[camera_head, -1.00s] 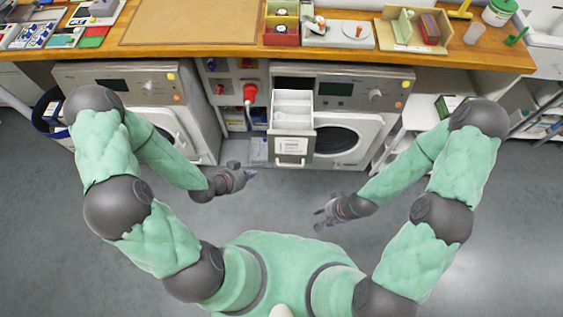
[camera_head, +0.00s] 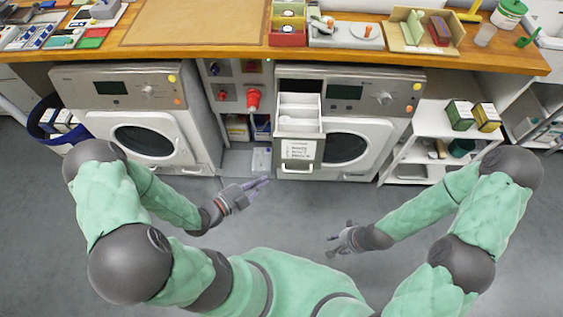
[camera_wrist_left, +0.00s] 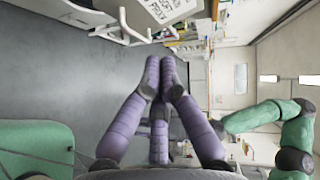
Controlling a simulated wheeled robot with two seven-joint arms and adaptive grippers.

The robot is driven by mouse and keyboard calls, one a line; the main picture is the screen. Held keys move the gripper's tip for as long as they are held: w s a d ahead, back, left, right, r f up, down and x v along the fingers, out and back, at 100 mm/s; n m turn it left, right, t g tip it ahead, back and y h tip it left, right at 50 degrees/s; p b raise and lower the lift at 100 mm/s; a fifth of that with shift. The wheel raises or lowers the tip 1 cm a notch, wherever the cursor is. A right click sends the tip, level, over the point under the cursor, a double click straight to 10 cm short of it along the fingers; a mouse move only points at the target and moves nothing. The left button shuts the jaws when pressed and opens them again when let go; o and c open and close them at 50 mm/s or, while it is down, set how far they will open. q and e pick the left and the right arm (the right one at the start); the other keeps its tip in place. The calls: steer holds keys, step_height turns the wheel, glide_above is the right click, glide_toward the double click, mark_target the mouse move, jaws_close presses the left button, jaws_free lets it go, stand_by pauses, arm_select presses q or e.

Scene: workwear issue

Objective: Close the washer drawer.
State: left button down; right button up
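The washer drawer (camera_head: 299,125) is pulled out from the upper left of the right-hand washer (camera_head: 345,110). It is light grey with open compartments, a labelled front and a bar handle (camera_head: 296,169). My left gripper (camera_head: 265,184) is to the left of the drawer front and nearer to me, apart from it and empty, with a gap between its fingers. In the left wrist view its purple fingers (camera_wrist_left: 160,80) point towards the drawer's labelled front (camera_wrist_left: 170,8) and handle at the top. My right gripper (camera_head: 333,244) is lower right of the drawer, over the floor, empty, its fingers spread.
Another washer (camera_head: 146,125) stands at the left. Between the washers is a grey panel with a red knob (camera_head: 253,99). A wooden worktop (camera_head: 365,48) runs above. A white shelf unit (camera_head: 435,135) stands at the right. The floor before the drawer is clear.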

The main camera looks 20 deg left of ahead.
arm_select(q)
steer(key=b+x, duration=0.1)
steer(key=x, duration=0.2)
steer(key=a+b+x, duration=0.1)
steer(key=x, duration=0.3)
steer(key=f+b+x, duration=0.1)
steer(key=x, duration=0.2)
steer(key=shift+w+a, duration=0.25)
steer(key=shift+w, duration=0.45)
steer(key=shift+w+a, duration=0.1)
steer(key=shift+w, duration=0.35)
steer(key=shift+a+b, duration=0.1)
steer(key=shift+b, duration=0.2)
